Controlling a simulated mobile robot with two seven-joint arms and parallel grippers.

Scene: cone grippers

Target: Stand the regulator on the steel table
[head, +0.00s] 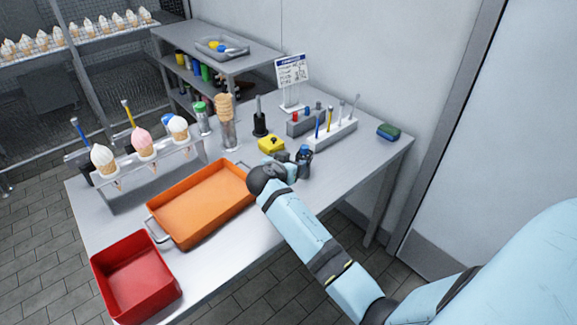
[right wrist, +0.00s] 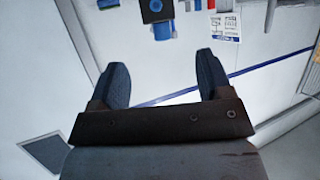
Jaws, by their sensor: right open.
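I cannot single out the regulator with certainty. A dark fitting with a blue cylinder (right wrist: 160,30) shows at the top of the right wrist view, beyond my fingertips, and may be it. The steel table (head: 367,150) fills the middle of the head view. My right gripper (right wrist: 161,60) is open, with nothing between its two dark blue fingers. My left gripper is not in view.
An orange tray (head: 245,207) and a red bin (head: 92,262) take up the table's left. A cone rack (head: 110,200), a yellow block (head: 271,144), a black holder (head: 260,128) and a tool rack (head: 340,133) stand behind. A green-blue sponge (head: 388,131) lies far right; table around it is bare.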

